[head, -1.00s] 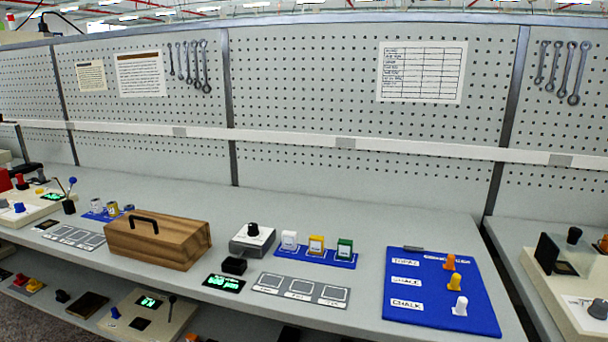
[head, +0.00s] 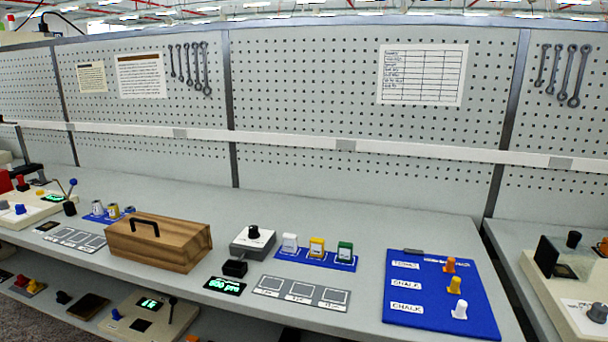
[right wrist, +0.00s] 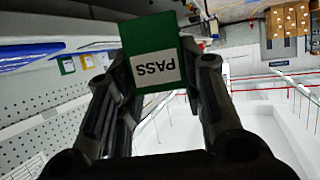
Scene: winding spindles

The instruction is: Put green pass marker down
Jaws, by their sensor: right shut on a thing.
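A green pass marker (right wrist: 152,38) with a white label reading PASS is between the fingers of my right gripper (right wrist: 156,60) in the right wrist view. The gripper is shut on it, and the label appears upside down there. In the head view neither gripper shows. That view has a green marker (head: 345,252) standing at the right end of a blue strip (head: 318,263), beside a yellow marker (head: 316,247) and a white marker (head: 290,242).
A grey plate with several squares (head: 300,291) lies in front of the blue strip. A wooden box (head: 158,243) stands to the left, and a blue board with pegs (head: 430,300) lies to the right. A grey box with a black knob (head: 253,241) is between.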

